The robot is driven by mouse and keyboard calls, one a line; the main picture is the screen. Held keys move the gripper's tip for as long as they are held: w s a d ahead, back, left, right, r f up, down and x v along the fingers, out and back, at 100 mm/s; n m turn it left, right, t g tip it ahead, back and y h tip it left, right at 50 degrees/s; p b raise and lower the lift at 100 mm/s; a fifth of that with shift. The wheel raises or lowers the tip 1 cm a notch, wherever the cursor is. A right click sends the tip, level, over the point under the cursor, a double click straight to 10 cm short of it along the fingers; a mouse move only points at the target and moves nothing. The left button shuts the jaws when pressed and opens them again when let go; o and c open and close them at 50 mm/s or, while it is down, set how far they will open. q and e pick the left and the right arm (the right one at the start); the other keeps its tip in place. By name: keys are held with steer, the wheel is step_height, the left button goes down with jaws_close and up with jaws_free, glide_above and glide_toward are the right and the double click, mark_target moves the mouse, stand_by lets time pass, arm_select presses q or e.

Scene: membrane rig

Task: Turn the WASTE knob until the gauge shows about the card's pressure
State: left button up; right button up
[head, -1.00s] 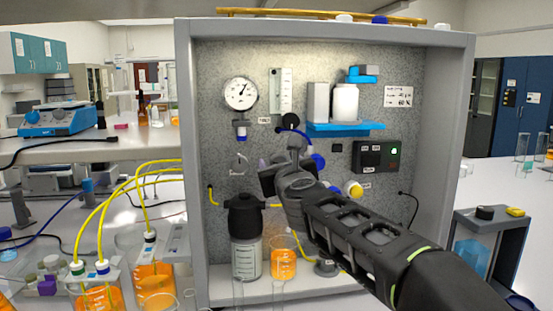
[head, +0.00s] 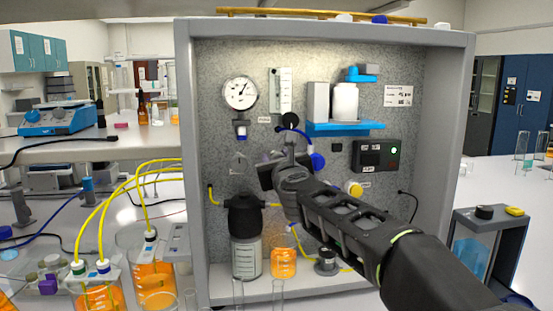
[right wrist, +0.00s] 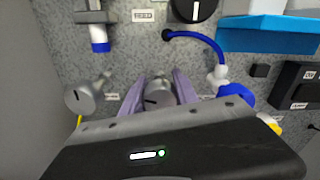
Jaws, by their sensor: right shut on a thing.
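The round white gauge (head: 240,94) is at the upper left of the panel in the head view; its needle points to the upper right, its numbers too small to read. The white card (head: 398,96) is at the panel's upper right, its text unreadable. My right gripper (right wrist: 158,94) is shut on a grey knob (right wrist: 158,98) with a dark mark, one finger at each side; it also shows in the head view (head: 284,160), covering the knob. The label beside this knob is partly hidden and unreadable, so I cannot confirm it says WASTE. My left gripper is not in view.
Another grey knob (right wrist: 80,98) is left of the gripper, and a black knob (right wrist: 193,8) above it, beside a FEED label. A blue tube (right wrist: 205,42) loops close on the right. A dark-capped bottle (head: 246,250) and an orange beaker (head: 284,262) stand below the arm.

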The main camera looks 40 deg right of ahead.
jaws_close()
steer(key=shift+n, duration=0.4)
steer(key=n+p, duration=0.1)
steer(key=n, duration=0.3)
steer(key=shift+a+p, duration=0.1)
steer(key=shift+p, duration=0.2)
steer(key=shift+n+p, duration=0.5)
steer(key=shift+n, duration=1.5)
steer(key=o, duration=0.8)
jaws_free()
steer(key=shift+o, duration=0.2)
